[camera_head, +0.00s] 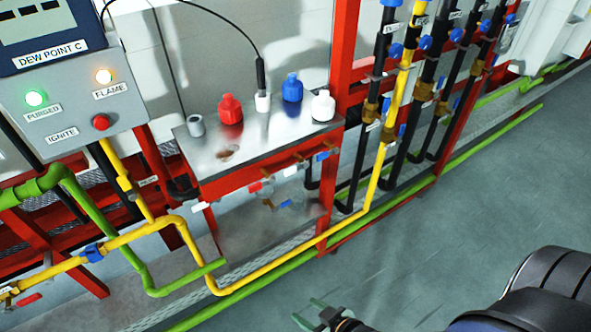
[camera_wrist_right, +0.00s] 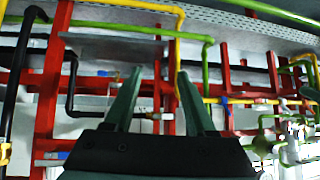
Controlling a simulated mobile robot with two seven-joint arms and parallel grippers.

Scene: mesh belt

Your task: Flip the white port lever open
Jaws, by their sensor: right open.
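Several small levers sit under the front edge of the metal shelf in the head view. A white lever (camera_head: 290,171) is between a red lever (camera_head: 256,187) and a blue lever (camera_head: 322,156); another white lever (camera_head: 201,206) is at the shelf's left corner. I cannot tell which is the port lever. My right gripper (camera_head: 308,311) is at the bottom of the head view, below the shelf and apart from the levers. It is open and empty, also in the wrist view (camera_wrist_right: 160,75), where small fittings are hard to tell apart. My left gripper is not in view.
The metal shelf (camera_head: 250,143) holds red (camera_head: 230,109), blue (camera_head: 292,88) and white (camera_head: 323,106) bottles. A yellow pipe (camera_head: 275,264) and a green pipe (camera_head: 262,284) run low in front of the red frame. A control box (camera_head: 70,100) is at left.

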